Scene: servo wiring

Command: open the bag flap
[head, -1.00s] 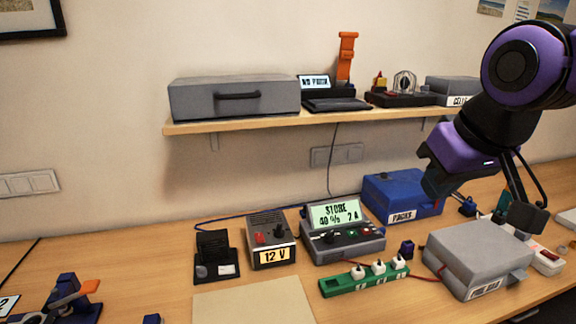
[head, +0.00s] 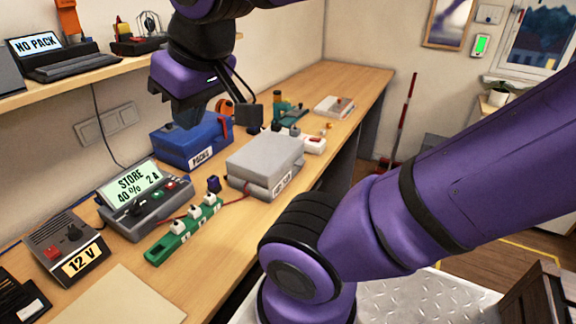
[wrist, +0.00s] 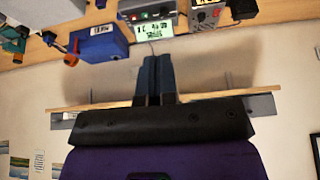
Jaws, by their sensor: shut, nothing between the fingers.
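The likely bag is a grey, box-shaped case (head: 265,160) on the bench, with a flat lid-like top and a white label too small to read. Its top lies flat and looks closed. I do not make it out in the wrist view. My gripper (head: 187,120) hangs over the blue box marked PACKS (head: 192,145), left of the grey bag and apart from it. In the wrist view the two fingers (wrist: 157,62) lie side by side, shut and empty.
The charger (head: 145,200) and the green strip (head: 183,235) stand left of the bag. A 12 V supply (head: 68,250) is farther left. A shelf (head: 70,85) runs along the wall.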

